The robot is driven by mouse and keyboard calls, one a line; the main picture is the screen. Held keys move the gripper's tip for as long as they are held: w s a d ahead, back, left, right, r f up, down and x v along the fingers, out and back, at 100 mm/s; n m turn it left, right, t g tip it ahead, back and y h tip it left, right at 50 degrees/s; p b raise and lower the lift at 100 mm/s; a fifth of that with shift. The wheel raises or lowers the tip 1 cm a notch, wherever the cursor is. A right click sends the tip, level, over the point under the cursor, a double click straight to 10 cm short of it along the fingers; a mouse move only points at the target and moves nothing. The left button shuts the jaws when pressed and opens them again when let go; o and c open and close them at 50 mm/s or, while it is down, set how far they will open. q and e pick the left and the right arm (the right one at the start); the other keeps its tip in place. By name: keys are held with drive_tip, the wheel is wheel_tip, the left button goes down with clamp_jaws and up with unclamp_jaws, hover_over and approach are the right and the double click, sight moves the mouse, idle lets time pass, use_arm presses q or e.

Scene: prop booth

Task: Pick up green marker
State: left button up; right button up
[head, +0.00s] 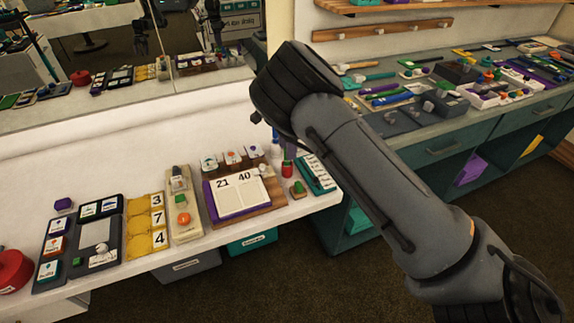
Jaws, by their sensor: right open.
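My right arm comes in from the lower right, and my right gripper (273,137) hangs over the white table's back right part. It is open, pointing down, and largely hidden behind my own wrist. Green pen-like items (380,88) lie among purple and blue ones on the right counter, well apart from the gripper. My left gripper is not in view.
The white table (140,170) holds a page board (240,194), a teal numbered strip (317,172), yellow number cards (158,217) and a red round object (14,270). A mirror stands behind. The table's back left is clear. The right counter is crowded.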

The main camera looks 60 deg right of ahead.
wheel_tip(320, 180, down, 4)
drive_tip(key=shift+r+b, duration=0.1)
drive_tip(key=shift+b, duration=0.6)
drive_tip(key=shift+f, duration=0.35)
drive_tip(key=shift+c, duration=0.3)
clamp_jaws()
